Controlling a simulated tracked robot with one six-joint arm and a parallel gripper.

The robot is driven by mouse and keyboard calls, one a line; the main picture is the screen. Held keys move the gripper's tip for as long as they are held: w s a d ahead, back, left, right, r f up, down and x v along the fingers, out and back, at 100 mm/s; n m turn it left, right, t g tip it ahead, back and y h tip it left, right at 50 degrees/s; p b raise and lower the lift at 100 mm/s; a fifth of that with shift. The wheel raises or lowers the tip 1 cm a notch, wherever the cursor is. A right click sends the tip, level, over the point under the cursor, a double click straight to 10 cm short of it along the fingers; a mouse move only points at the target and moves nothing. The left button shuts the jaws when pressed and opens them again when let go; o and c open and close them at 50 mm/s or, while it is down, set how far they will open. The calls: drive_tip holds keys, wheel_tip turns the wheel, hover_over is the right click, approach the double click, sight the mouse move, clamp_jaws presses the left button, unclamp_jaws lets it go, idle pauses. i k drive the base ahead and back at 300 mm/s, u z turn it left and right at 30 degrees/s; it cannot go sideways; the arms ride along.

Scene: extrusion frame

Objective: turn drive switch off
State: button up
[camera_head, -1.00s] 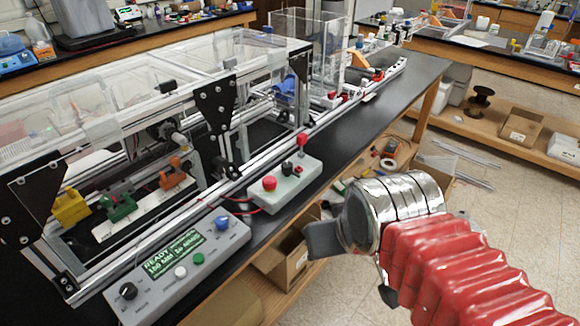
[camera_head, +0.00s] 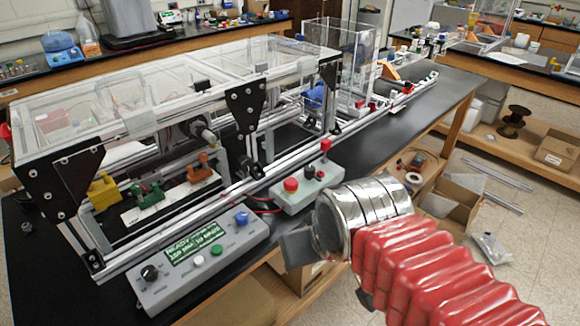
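A grey control panel (camera_head: 200,262) lies at the bench's front edge, with a lit green READY display (camera_head: 190,243), a black knob (camera_head: 149,273), a white button (camera_head: 199,261), a green button (camera_head: 217,250) and a blue knob (camera_head: 241,218). Behind it stands a pale grey box (camera_head: 308,189) with a red mushroom button (camera_head: 291,185) and an upright red-topped lever (camera_head: 325,148). I cannot tell which control is the drive switch. My gripper (camera_head: 298,248) is right of the panel and apart from it. A dark finger shows; its opening cannot be made out. It appears to hold nothing.
The clear-topped extrusion frame (camera_head: 150,105) stands behind the panel. Yellow (camera_head: 103,189), green (camera_head: 147,195) and orange (camera_head: 200,168) blocks sit inside it. The black bench top (camera_head: 440,92) is clear along its right side. A shelf with boxes lies below.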

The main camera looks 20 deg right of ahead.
sight(309, 170)
drive_tip(key=u, duration=1.2)
drive_tip(key=k, duration=0.8)
drive_tip(key=z, duration=0.6)
drive_tip(key=i, duration=1)
drive_tip(key=z, duration=0.05)
